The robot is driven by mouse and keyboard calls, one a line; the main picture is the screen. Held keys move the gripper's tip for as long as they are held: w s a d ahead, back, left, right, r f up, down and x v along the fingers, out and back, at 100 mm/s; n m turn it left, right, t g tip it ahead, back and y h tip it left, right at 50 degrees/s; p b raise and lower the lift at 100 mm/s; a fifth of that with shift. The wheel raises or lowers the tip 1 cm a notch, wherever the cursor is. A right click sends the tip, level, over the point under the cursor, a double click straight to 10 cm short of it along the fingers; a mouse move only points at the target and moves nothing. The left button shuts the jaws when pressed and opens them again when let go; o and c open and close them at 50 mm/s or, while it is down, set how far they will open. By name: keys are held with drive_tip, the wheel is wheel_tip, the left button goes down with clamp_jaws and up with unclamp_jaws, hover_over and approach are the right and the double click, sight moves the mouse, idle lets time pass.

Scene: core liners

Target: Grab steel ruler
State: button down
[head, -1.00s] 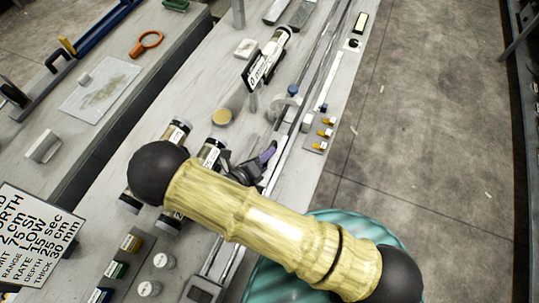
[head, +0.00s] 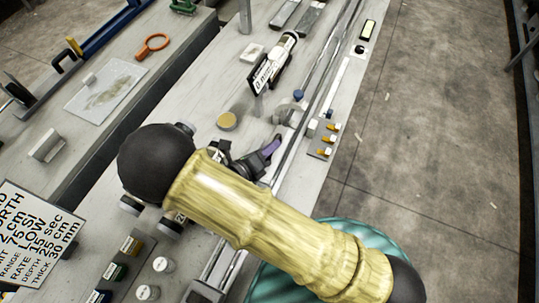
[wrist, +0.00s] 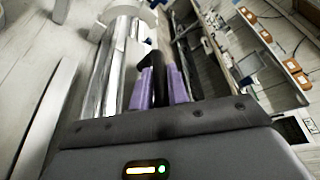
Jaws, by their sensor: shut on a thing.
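My gripper (head: 268,151) is low over the bench, left of the long shiny rails (head: 315,95). In the wrist view its purple fingers (wrist: 160,86) are close together, with a dark narrow thing (wrist: 154,68) between them. I cannot tell whether that is the steel ruler. A long pale flat strip (head: 338,84) that may be the ruler lies right of the rails, apart from my gripper. My yellow arm hides part of the bench.
Small orange-capped pieces (head: 329,139) stand near the bench's right edge. Lidded jars (head: 163,264) stand at the front. Open floor (head: 440,130) is to the right.

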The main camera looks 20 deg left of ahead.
drive_tip(key=shift+r, duration=1.7)
